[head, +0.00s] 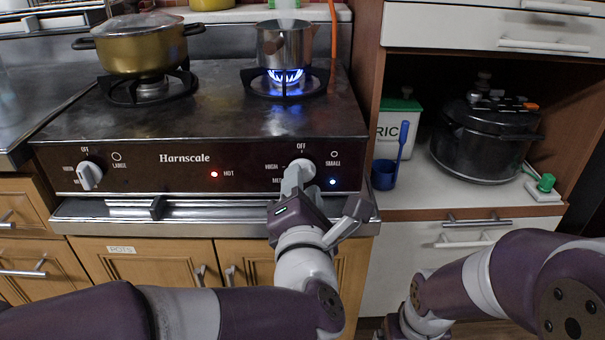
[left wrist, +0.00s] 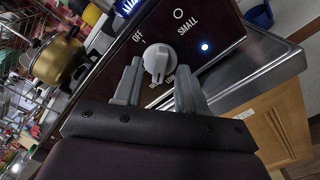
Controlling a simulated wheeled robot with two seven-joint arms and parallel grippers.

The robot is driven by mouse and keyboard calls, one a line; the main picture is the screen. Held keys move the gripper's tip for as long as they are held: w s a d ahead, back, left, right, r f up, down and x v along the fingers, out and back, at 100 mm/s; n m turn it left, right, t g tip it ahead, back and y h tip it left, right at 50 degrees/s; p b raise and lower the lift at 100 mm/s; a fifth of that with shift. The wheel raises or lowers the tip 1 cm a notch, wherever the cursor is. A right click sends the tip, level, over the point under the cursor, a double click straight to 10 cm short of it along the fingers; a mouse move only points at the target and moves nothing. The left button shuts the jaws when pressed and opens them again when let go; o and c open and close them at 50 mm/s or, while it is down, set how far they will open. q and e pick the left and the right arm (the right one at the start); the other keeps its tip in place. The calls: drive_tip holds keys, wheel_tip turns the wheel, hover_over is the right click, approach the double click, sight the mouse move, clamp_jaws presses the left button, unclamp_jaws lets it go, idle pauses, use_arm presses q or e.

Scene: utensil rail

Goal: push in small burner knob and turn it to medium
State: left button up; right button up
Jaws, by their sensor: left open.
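The small burner knob (head: 302,169) is white, at the right of the dark stove panel, under an OFF mark and beside the SMALL label. It also shows in the left wrist view (left wrist: 157,59), where its pointer aims down toward the MED and LOW marks. My left gripper (head: 322,192) is open in front of it. In the left wrist view its two grey fingers (left wrist: 158,68) stand on either side of the knob, with visible gaps. One finger hides the lower part of the knob in the head view. My right gripper is out of view.
A blue flame (head: 286,77) burns under the steel pot (head: 284,45) on the right burner. A gold pot (head: 140,50) stands on the left burner. The large knob (head: 89,175) is at the panel's left. A steel ledge (head: 220,211) runs below the panel.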

use_arm(q)
drive_tip(key=shift+s, duration=2.55)
drive_tip(key=s+p, duration=0.4)
drive_tip(key=s, duration=0.8)
drive_tip(key=w+d+f+m+g+h+p, duration=0.1)
drive_tip(key=w+f+m+g+h, duration=0.15)
drive_tip(key=w+f+m, duration=0.45)
drive_tip(key=w+f+m+g+h+p, duration=0.1)
drive_tip(key=w+f+m+g+h, duration=0.1)
drive_tip(key=w+m+g, duration=0.35)
drive_tip(key=s+a+f+m+g+y, duration=0.2)
drive_tip(key=s+a+f+m+g, duration=0.15)
drive_tip(key=a, duration=0.35)
drive_tip(key=s+a+f+m+g+y, duration=0.1)
drive_tip(key=s+a+f+m+g, duration=0.15)
drive_tip(key=a+m, duration=0.35)
drive_tip(key=s+a+f+m+g+y, duration=0.2)
drive_tip(key=a+f+m+g, duration=0.15)
drive_tip(key=a, duration=0.45)
wheel_tip(320, 180, up, 37)
drive_tip(key=p, duration=3.8)
drive_tip(key=shift+w+d+t+p, duration=0.25)
drive_tip(key=shift+d+t+p, duration=0.05)
drive_tip(key=shift+d+t, duration=0.15)
